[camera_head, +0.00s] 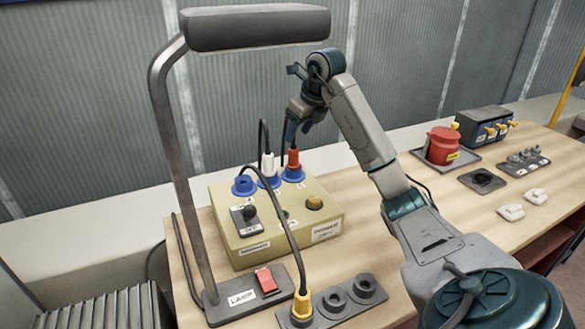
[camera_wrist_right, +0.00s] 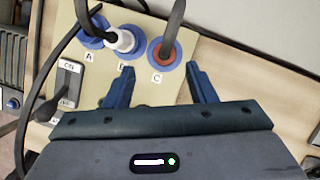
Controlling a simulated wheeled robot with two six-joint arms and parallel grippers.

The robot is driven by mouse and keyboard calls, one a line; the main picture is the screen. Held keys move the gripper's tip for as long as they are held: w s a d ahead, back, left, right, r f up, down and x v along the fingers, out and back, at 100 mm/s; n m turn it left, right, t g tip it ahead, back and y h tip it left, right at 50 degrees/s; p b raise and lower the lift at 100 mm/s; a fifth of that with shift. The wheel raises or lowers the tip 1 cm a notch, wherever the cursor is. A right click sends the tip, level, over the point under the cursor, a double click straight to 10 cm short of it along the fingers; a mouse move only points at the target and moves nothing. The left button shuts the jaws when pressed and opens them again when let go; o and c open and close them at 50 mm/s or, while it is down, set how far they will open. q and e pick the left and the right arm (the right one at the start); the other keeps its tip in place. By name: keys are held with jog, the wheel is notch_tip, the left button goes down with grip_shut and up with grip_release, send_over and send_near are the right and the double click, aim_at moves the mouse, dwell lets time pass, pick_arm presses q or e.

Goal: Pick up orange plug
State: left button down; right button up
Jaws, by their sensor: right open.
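The orange plug (camera_head: 293,158) stands upright in the blue socket at the back right of the beige panel box (camera_head: 325,230). In the right wrist view, the orange plug (camera_wrist_right: 165,52) sits in socket C with a dark cable rising from it. My right gripper (camera_head: 303,122) is above and near the plug in the head view. In the wrist view its blue fingers (camera_wrist_right: 162,86) are open and empty, with the plug just beyond the gap between them. My left gripper is not in view.
A white plug (camera_head: 267,164) is beside it in socket B. A grey lamp (camera_head: 260,27) arches over the box's left side. A yellow plug (camera_head: 302,304) stands in the front holder.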

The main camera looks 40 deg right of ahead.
aim_at(291, 155)
jog(key=shift+b+x, duration=0.75)
jog(key=shift+x, duration=0.5)
jog(key=shift+p+x, duration=0.45)
jog(key=shift+x, duration=0.6)
jog(key=x, duration=0.1)
jog(key=p+x, duration=0.1)
jog(key=x, duration=0.3)
jog(key=shift+d+p, duration=0.3)
jog(key=shift+w+f, duration=0.1)
jog(key=shift+f, duration=0.3)
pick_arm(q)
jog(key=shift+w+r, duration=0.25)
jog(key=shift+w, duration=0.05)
pick_arm(e)
jog(key=shift+r, duration=0.1)
grip_shut()
